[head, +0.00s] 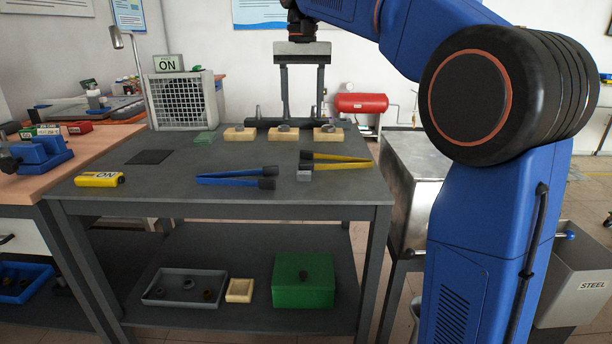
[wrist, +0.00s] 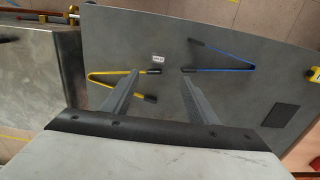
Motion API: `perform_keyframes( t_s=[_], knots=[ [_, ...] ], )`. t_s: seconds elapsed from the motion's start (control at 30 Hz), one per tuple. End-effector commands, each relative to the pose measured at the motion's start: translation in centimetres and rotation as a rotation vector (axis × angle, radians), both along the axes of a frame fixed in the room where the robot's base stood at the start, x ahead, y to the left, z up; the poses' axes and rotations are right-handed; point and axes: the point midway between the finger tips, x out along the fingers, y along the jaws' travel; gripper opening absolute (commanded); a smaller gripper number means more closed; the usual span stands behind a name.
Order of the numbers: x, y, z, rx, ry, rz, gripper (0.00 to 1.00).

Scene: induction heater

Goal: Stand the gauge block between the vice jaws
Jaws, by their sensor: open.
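A small grey block, which looks like the gauge block (head: 304,176), lies on the dark grey table beside the black tip of the yellow-handled tongs. It also shows in the wrist view (wrist: 158,59) as a small light block with dark marking. My gripper (head: 303,115) points down above the table, its two long fingers wide apart and nothing between them. In the wrist view, the block appears just beyond the fingertips (wrist: 159,74), apart from them. The blue vice (head: 40,153) stands on the wooden bench at the left; the gap between its jaws is unclear.
Yellow tongs (head: 338,160) and blue tongs (head: 235,179) lie near the block. Several wooden blocks (head: 284,134) stand along the table's back. The table's middle left is mostly clear.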

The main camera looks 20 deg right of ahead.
Motion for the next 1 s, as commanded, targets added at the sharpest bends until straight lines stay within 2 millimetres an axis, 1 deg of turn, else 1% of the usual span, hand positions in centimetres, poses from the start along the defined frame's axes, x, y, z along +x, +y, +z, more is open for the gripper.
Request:
perform_keyframes(
  t_s=[0.03, 0.13, 0.23, 0.73, 0.83, 1.0],
  knots=[
    [0.4, 0.2, 0.1, -0.001, 0.004, -0.003, 0.53],
    [0.8, 0.3, 0.1, -0.001, 0.01, -0.008, 0.53],
    [0.8, 0.3, -0.8, -0.002, 0.013, -0.009, 0.53],
    [0.7, 0.2, -9.5, -0.001, 0.013, -0.008, 0.53],
    [0.7, 0.2, -10.8, -0.001, 0.012, -0.008, 0.53],
    [0.7, 0.2, -11.9, -0.001, 0.01, -0.008, 0.53]
  ],
)
